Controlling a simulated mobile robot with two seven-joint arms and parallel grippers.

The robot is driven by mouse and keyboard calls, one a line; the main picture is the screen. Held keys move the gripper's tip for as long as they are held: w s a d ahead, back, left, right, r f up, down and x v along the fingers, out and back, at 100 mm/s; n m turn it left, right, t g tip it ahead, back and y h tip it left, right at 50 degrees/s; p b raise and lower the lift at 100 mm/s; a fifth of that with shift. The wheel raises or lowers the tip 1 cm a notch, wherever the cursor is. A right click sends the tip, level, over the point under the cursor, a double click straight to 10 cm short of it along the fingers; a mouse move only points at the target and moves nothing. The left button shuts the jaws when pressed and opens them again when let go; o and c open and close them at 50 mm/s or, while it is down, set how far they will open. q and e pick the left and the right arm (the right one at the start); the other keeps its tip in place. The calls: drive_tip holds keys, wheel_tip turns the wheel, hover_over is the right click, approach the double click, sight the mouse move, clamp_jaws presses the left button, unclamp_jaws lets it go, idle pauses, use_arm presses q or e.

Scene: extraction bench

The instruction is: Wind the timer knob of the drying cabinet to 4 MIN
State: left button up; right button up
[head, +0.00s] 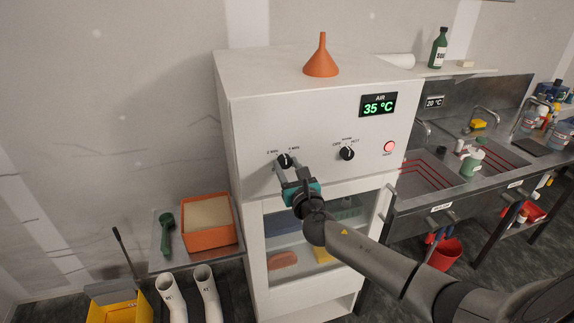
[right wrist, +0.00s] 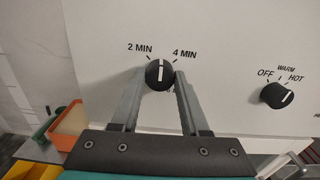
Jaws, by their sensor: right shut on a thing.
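The drying cabinet (head: 245,120) is a tall white box with a green 35 °C display (head: 378,105). Its black timer knob (head: 284,160) sits at the left of the front panel, with 2 MIN at its upper left and 4 MIN at its upper right. In the right wrist view the timer knob (right wrist: 160,75) has a white line that stands about upright, between the two labels; a mark below is mostly hidden. My right gripper (head: 285,168) is shut on the knob, one finger on each side; it also shows in the right wrist view (right wrist: 160,82). My left gripper is out of view.
A second black knob (head: 347,153), marked OFF, WARM and HOT, and a lit red button (head: 390,147) are to the right. An orange funnel (head: 321,62) stands on the cabinet. An orange tray (head: 209,236) stands at the left, sinks (head: 430,172) at the right.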

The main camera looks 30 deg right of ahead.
clamp_jaws()
drive_tip(key=m+b, duration=0.1)
drive_tip(key=m, duration=0.2)
drive_tip(key=shift+f, duration=0.15)
drive_tip(key=shift+m+b, duration=0.55)
drive_tip(key=shift+m, duration=0.55)
drive_tip(key=m+b, duration=0.1)
drive_tip(key=m, duration=0.3)
drive_tip(key=o, duration=0.7)
unclamp_jaws()
drive_tip(key=shift+m, duration=0.6)
drive_tip(key=shift+c, duration=0.2)
drive_tip(key=o, duration=0.4)
drive_tip(key=shift+s, duration=0.1)
